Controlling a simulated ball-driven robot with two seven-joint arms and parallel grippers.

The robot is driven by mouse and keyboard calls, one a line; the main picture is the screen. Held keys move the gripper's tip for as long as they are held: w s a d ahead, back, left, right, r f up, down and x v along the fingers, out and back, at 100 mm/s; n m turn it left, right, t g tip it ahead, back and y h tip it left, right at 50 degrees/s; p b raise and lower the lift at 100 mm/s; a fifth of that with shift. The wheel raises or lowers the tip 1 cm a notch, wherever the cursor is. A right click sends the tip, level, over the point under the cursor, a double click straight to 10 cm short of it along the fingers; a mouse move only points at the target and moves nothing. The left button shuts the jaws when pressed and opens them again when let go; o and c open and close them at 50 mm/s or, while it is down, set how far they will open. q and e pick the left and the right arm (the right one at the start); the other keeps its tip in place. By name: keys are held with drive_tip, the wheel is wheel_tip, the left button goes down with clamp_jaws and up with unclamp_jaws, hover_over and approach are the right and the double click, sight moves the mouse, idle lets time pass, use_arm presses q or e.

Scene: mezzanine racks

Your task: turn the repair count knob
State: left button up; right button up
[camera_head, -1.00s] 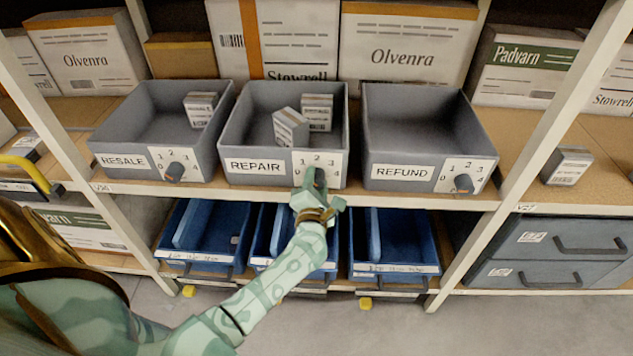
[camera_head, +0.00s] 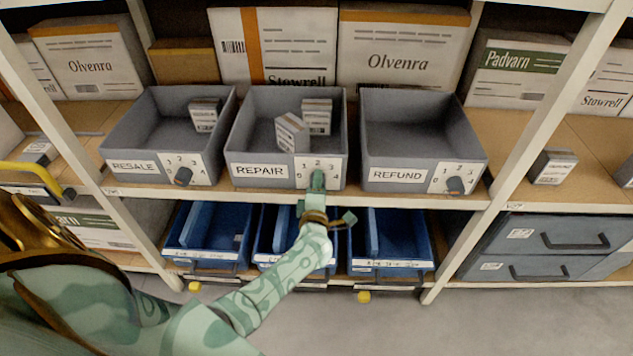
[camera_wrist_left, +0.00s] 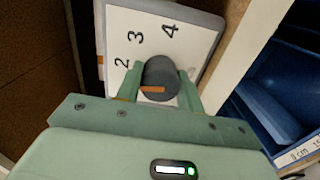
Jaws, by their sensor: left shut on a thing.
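The grey REPAIR bin (camera_head: 240,152) stands on the shelf between two similar bins. Its white dial plate (camera_head: 336,166) carries numbers around a dark knob. My left gripper (camera_head: 318,180) covers most of this knob in the head view. In the left wrist view the round grey knob (camera_wrist_left: 160,76) sits between the two green fingers of my left gripper (camera_wrist_left: 167,88), which is shut on it. An orange mark lies across the knob toward picture left, below the 2. The 2, 3 and 4 are visible there; the lower numbers are hidden. My right gripper is out of view.
The RESALE bin (camera_head: 118,152) and REFUND bin (camera_head: 376,160) stand either side, each with its own dial. Two small boxes (camera_head: 292,133) are in the REPAIR bin. Blue bins (camera_head: 390,266) sit below the shelf edge (camera_head: 400,200). A slanted post (camera_head: 480,215) rises at the right.

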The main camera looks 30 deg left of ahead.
use_arm(q)
drive_tip(key=shift+m, duration=0.6)
drive_tip(key=shift+f+m+p, duration=0.1)
drive_tip(key=shift+m+p, duration=0.2)
drive_tip(key=shift+p, duration=0.05)
drive_tip(key=o, duration=1)
drive_tip(key=shift+d, duration=0.1)
